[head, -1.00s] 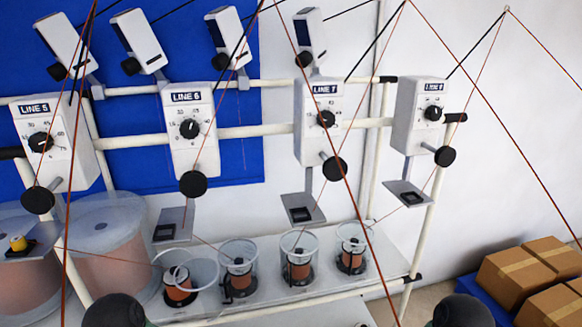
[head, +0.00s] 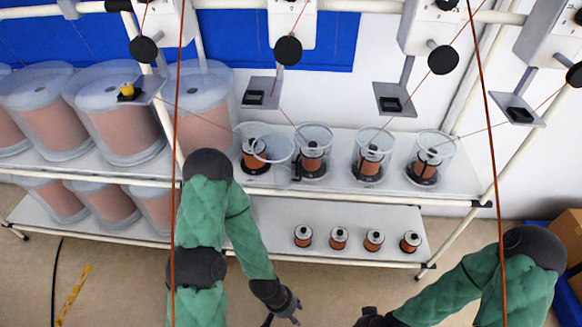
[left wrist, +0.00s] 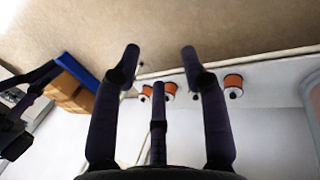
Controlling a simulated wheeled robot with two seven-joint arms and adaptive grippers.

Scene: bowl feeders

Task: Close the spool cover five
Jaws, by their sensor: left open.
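The spool cover five (head: 276,146) is the leftmost of the clear covers on the upper shelf. It leans open to the right beside its copper spool (head: 252,158), unlike the upright covers. My left gripper (head: 290,316) is below the shelves at the bottom edge of the head view, well apart from the cover. In the left wrist view my left gripper (left wrist: 160,62) has its fingers spread with nothing between them. My right gripper (head: 370,318) is partly cut off at the bottom edge; its fingers cannot be made out.
Upright covers (head: 374,150) stand to the right on the upper shelf (head: 465,182). Small bare spools (head: 339,238) stand on the lower shelf (head: 270,232). Large covered spools (head: 118,115) fill the left. Thin wires cross the view. Cardboard boxes (head: 567,230) stand at right. The floor in front is clear.

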